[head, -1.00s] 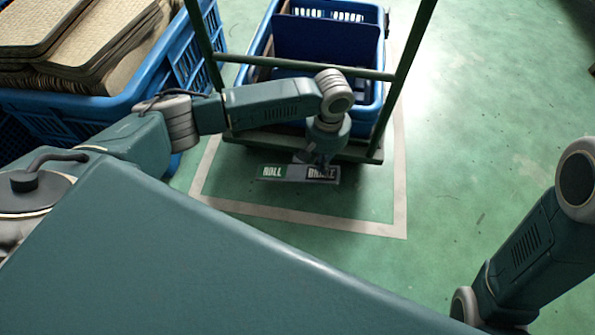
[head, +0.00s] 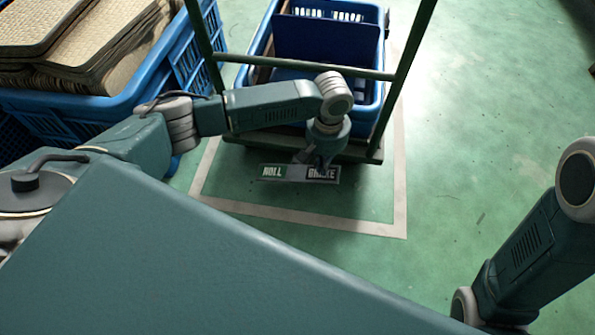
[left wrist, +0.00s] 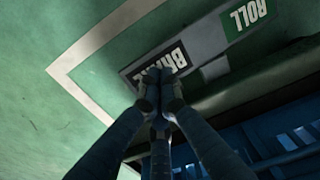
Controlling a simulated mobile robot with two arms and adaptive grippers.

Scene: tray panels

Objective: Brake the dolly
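The green-framed dolly (head: 262,62) stands on the floor with its low bar facing me. At its near edge is a pedal plate (head: 295,174) with a green ROLL label at left and a dark BRAKE label (head: 322,173) at right. My left gripper (head: 322,166) points down at the BRAKE end. In the left wrist view its fingers (left wrist: 160,78) are close together, with nothing seen between them, and their tips overlap the BRAKE label (left wrist: 160,62). The ROLL label (left wrist: 243,18) is clear of them. My right gripper is out of view; only part of that arm shows.
A blue crate (head: 377,55) with a dark blue panel rides on the dolly. A pale floor outline (head: 300,217) surrounds the dolly's near end. A large blue crate of woven panels (head: 140,85) stands at left. The green floor at right is clear.

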